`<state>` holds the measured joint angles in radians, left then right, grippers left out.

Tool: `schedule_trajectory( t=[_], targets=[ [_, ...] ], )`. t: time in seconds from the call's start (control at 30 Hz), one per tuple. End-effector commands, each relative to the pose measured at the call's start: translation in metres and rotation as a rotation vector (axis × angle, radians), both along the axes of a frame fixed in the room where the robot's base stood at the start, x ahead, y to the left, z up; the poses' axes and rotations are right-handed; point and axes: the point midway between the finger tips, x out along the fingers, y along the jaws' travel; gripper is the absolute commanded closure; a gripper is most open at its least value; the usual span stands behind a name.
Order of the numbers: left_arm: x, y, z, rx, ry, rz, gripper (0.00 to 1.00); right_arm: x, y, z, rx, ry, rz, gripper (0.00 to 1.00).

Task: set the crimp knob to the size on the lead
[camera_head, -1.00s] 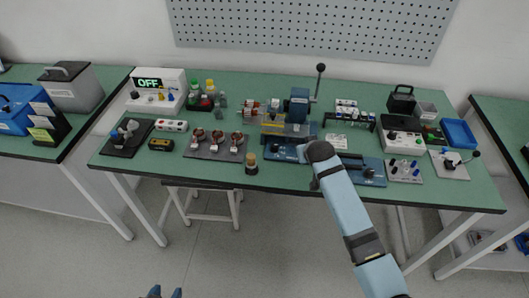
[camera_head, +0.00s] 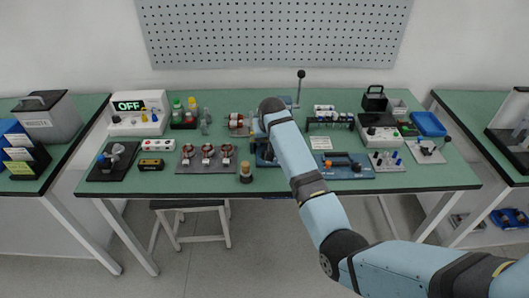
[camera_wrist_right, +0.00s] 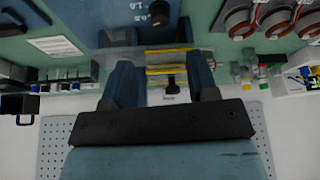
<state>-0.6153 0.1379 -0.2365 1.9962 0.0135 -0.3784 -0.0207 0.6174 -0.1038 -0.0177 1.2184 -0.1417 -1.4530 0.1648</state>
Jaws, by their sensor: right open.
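The crimp press stands at the middle of the bench in the head view; my right arm hides most of it, and its blue base (camera_head: 264,158) shows beside the arm. In the right wrist view a dark knob (camera_wrist_right: 160,18) sits on a blue surface with white size marks, of which 0.5 is readable. The knob's pointing direction is unclear. My right gripper (camera_wrist_right: 163,73) is open, its two blue fingers apart and short of the knob. In the head view my own arm hides this gripper. I cannot make out the lead or its size. My left gripper is out of view.
A plate with several copper-wound stators (camera_head: 207,168) lies left of the press, behind a small dark and tan post (camera_head: 246,177). A blue fixture plate (camera_head: 347,173) lies to the right, with a rack (camera_head: 330,122) behind it. A lever with a black ball (camera_head: 300,74) rises behind the press.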

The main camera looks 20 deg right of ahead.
Motion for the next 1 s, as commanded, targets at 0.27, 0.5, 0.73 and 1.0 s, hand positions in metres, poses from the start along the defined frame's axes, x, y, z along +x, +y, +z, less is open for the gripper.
schedule_trajectory(
  t=[0.27,0.5,0.73,1.0],
  targets=[
    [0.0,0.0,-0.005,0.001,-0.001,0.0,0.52,0.023,-0.003,-0.057,-0.001,0.001,0.001,0.46],
    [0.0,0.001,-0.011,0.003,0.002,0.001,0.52,0.036,-0.004,-0.085,0.0,-0.001,0.0,0.46],
    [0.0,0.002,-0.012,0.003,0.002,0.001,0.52,0.038,-0.005,-0.093,0.0,-0.002,0.0,0.46],
    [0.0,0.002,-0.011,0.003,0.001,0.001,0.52,0.038,-0.005,-0.093,0.0,-0.002,0.0,0.65]
  ],
)
